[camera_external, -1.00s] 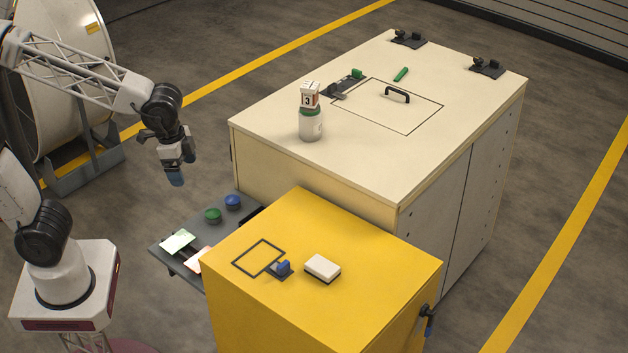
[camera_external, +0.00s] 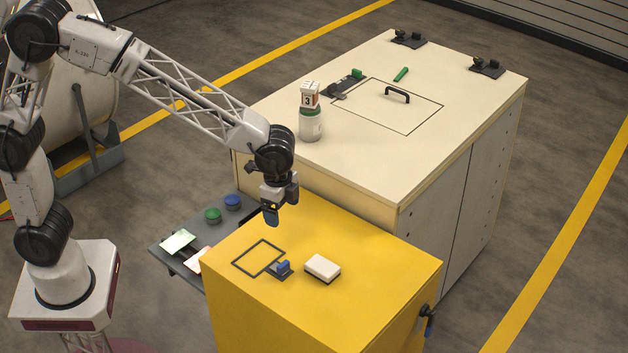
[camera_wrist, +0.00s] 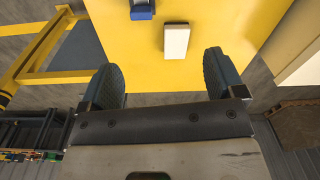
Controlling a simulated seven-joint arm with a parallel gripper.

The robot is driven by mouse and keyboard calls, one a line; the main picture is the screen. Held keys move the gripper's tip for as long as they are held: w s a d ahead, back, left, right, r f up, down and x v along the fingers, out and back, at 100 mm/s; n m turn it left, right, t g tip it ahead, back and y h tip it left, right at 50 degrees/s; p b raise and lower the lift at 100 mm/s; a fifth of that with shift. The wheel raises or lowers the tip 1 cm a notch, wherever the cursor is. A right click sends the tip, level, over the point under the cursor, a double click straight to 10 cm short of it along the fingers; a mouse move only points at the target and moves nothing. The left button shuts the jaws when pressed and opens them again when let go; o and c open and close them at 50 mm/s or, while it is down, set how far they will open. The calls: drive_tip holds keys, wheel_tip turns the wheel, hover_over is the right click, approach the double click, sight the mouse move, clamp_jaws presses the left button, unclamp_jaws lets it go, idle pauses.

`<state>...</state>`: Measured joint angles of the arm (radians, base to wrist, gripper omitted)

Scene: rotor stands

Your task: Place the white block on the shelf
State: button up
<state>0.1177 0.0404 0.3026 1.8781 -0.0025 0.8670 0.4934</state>
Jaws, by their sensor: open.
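A white block (camera_external: 322,268) with a dark underside lies on the top of the yellow cabinet (camera_external: 370,250), right of a small blue piece (camera_external: 283,267). The wrist view shows the white block (camera_wrist: 176,40) upper middle, ahead of the fingers and apart from them. My gripper (camera_external: 272,212) hangs fingers-down above the back left part of the yellow cabinet. In the wrist view my gripper (camera_wrist: 163,78) has its two dark blue fingers spread with nothing between them. A low dark grey shelf (camera_external: 187,262) sticks out left of the cabinet, partly hidden by it.
The shelf holds green (camera_external: 212,215) and blue (camera_external: 232,202) round pieces and pale cards (camera_external: 178,241). A square outline (camera_external: 262,243) marks the yellow top. The taller cream cabinet (camera_external: 370,165) stands behind, carrying a jar (camera_external: 310,124) with a numbered cube (camera_external: 309,96) on it.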

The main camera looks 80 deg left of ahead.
drive_tip(key=m, duration=0.2)
hover_over(322, 265)
drive_tip(key=shift+g, duration=0.3)
wheel_tip(322, 265, down, 10)
drive_tip(key=shift+w+f, duration=0.1)
drive_tip(key=shift+f, duration=0.05)
drive_tip(key=shift+f, duration=0.1)
drive_tip(key=shift+f, duration=1.15)
drive_tip(key=shift+f, duration=0.15)
drive_tip(key=shift+d+f, duration=0.1)
drive_tip(key=shift+f, duration=2.4)
drive_tip(key=shift+c, duration=0.4)
drive_tip(key=c, duration=1)
drive_tip(key=shift+r, duration=0.15)
drive_tip(key=shift+c, duration=0.2)
